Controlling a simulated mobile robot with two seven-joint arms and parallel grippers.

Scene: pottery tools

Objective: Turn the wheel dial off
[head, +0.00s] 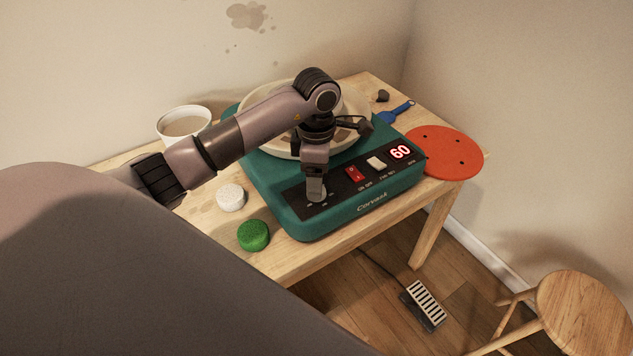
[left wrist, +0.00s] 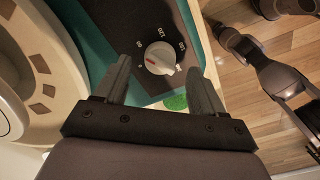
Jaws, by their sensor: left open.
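The pottery wheel (head: 285,200) is a teal box with a pale basin, on the wooden table. Its black panel carries a red switch (head: 355,173), a pale switch (head: 376,163) and a lit display (head: 400,152) reading 60. The round pale dial (left wrist: 160,57) has a red mark and numbers around it; the mark appears to lie left of its middle. My left gripper (head: 316,190) points down over the panel's left end and largely hides the dial in the head view. In the left wrist view the open left gripper (left wrist: 159,66) has its fingers on either side of the dial, without visible grip.
A white cup (head: 184,124), a white round piece (head: 231,197) and a green sponge (head: 254,236) are on the table left of the wheel. A red disc (head: 445,152) lies to the right. My right arm (left wrist: 285,80) shows in the left wrist view; its jaws are unclear.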

